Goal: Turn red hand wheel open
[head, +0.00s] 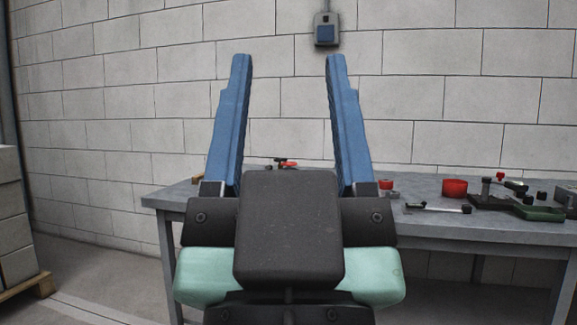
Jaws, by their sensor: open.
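My gripper (288,60) fills the middle of the head view. Its two long blue fingers point up and stand wide apart, with nothing between them but the wall behind. A small red piece with dark parts (285,162) shows on the grey bench, beyond my gripper and between the bases of its fingers. My gripper's dark body hides the bench just in front of it. I cannot tell whether this piece is the red hand wheel.
The grey bench (423,218) runs behind my gripper to the right edge. A black and green assembly (527,209) and a short bar-like tool (437,208) lie at its right. A grey box (326,29) hangs on the block wall. Stacked blocks (13,225) stand at left.

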